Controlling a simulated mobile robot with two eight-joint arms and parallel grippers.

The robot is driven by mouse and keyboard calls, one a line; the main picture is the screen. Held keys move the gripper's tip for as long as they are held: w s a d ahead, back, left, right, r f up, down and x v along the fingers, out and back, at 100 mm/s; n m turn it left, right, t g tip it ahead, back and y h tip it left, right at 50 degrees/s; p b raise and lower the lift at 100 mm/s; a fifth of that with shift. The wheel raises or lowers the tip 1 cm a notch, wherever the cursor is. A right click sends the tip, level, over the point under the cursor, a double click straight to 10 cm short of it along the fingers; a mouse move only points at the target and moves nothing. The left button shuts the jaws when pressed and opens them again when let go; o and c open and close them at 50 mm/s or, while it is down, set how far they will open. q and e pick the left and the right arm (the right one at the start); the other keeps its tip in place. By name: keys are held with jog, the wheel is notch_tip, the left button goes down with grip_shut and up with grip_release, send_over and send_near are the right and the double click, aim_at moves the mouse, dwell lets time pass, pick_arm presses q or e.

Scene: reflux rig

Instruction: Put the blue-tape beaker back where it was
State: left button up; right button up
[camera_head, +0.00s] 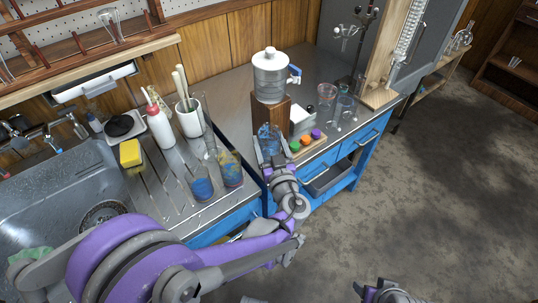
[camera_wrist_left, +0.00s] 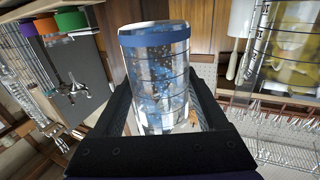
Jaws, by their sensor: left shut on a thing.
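The blue-tape beaker (camera_head: 267,136) is a clear glass with a blue band around one end, and the band shows plainly in the left wrist view (camera_wrist_left: 154,36). My left gripper (camera_head: 272,156) is shut on it, with a dark finger on each side of the glass in the left wrist view. The beaker is in front of the wooden block under the water dispenser; I cannot tell whether it touches the counter. My right gripper (camera_head: 388,294) is at the bottom edge of the head view, cut off, and its fingers are not clear.
The dispenser (camera_head: 270,75) stands on a wooden block (camera_head: 270,115) just behind. Green (camera_head: 294,146), orange (camera_head: 305,140) and purple (camera_head: 316,133) caps are close on the right. Two beakers with blue contents (camera_head: 201,187) (camera_head: 231,172) stand left, near the sink (camera_head: 45,205). Glassware (camera_head: 326,98) stands further right.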

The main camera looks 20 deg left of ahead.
aim_at(269, 152)
pick_arm(q)
jog(key=shift+f+b, duration=0.65)
jog(key=shift+f, duration=1.7)
jog(key=shift+f, duration=0.1)
jog(key=o, duration=1.4)
jog(key=shift+o, duration=0.2)
jog(key=shift+r, duration=0.2)
jog(key=v, duration=1.2)
jog(key=shift+p, duration=0.4)
